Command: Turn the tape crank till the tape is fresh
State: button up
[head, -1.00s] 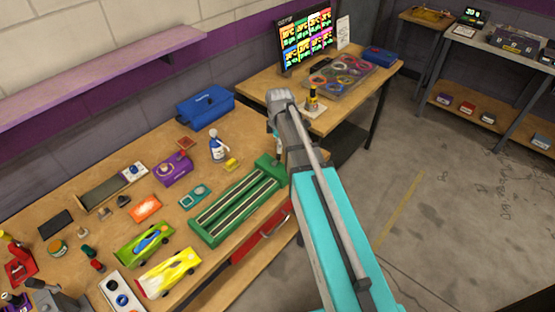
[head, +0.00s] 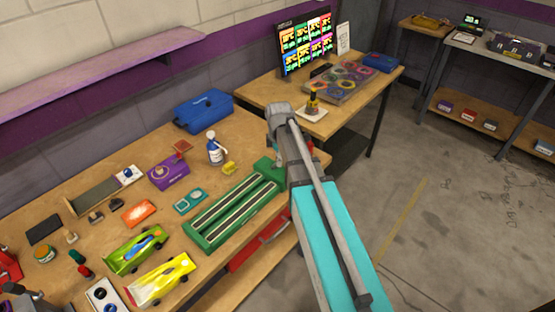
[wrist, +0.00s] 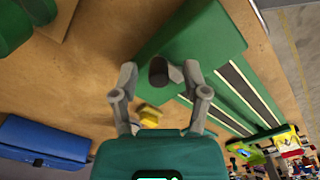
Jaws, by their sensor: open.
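The green tape track (head: 235,212) with dark strips lies on the workbench, a raised green block at its far end. In the wrist view, its green block (wrist: 200,38) and strips fill the upper right. A dark round-ended knob (wrist: 158,70), seemingly the crank handle, shows between the fingertips of my gripper (wrist: 159,80). My gripper is open, with one finger on each side of the knob; I cannot tell whether either touches it. In the head view my arm hides the gripper and the crank. The tape's condition cannot be told.
A blue case (head: 203,110), white spray bottle (head: 215,148), yellow piece (head: 229,168) and purple box (head: 168,171) stand behind the track. Green (head: 136,249) and yellow (head: 161,279) cars lie at its near left. Clear floor lies right of the bench.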

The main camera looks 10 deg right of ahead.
grip_shut()
jog(key=shift+a, duration=0.2)
jog(key=shift+d, duration=0.1)
jog(key=shift+s+d+m, duration=0.1)
jog(key=shift+s+m, duration=0.05)
jog(key=shift+m, duration=0.15)
